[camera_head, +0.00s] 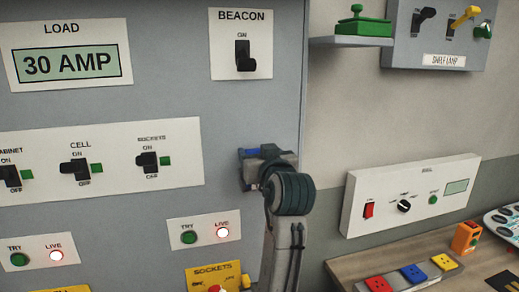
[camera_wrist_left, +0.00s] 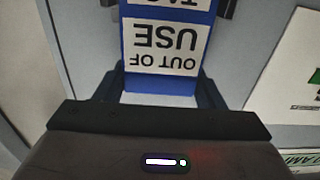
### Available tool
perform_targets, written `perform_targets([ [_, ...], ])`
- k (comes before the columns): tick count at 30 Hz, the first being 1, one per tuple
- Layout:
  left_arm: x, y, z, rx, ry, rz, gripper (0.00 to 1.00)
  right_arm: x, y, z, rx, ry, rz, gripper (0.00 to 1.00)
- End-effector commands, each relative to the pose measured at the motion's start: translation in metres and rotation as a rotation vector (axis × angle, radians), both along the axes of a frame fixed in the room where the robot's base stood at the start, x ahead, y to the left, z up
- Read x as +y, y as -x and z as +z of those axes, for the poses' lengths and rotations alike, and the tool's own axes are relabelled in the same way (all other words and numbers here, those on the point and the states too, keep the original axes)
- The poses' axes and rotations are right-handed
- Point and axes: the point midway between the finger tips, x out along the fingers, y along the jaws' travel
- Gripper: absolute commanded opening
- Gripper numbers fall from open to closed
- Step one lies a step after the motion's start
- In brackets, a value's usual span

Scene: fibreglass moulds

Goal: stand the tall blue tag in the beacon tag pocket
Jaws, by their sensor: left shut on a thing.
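The tall blue tag (camera_wrist_left: 165,85) fills the upper middle of the left wrist view. It carries white labels, and OUT OF USE reads upside down there. My left gripper (camera_wrist_left: 160,95) is shut on it, one finger at each side. In the head view the left gripper (camera_head: 254,165) is in front of the grey cabinet, below the BEACON switch plate (camera_head: 241,44). Only a small blue piece of the tag (camera_head: 252,151) shows there. I cannot make out the beacon tag pocket; the gripper hides part of the cabinet front. My right gripper is not in view.
The grey cabinet (camera_head: 160,90) has a switch row plate (camera_head: 110,165) left of the gripper and a TRY/LIVE plate (camera_head: 204,230) below left. Right of the cabinet are a shelf (camera_head: 350,41), a wall panel (camera_head: 410,195) and a bench (camera_head: 345,268).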

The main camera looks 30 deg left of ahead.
Motion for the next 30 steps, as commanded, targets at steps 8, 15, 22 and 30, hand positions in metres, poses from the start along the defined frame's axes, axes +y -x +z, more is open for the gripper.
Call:
perform_targets([
  [8,-0.0001,0.0001,-0.0015,0.0,0.0,0.0,0.41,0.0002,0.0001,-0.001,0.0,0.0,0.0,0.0],
  [15,-0.0001,0.0001,-0.0031,0.0,0.0,0.0,0.85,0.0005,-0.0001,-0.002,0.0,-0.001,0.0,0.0],
  [22,-0.0001,0.0001,-0.0027,0.0,0.0,0.0,0.85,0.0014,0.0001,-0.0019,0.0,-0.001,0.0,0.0],
  [30,-0.0012,-0.0031,-0.0005,0.001,0.001,-0.003,0.85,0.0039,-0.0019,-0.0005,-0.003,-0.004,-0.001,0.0],
])
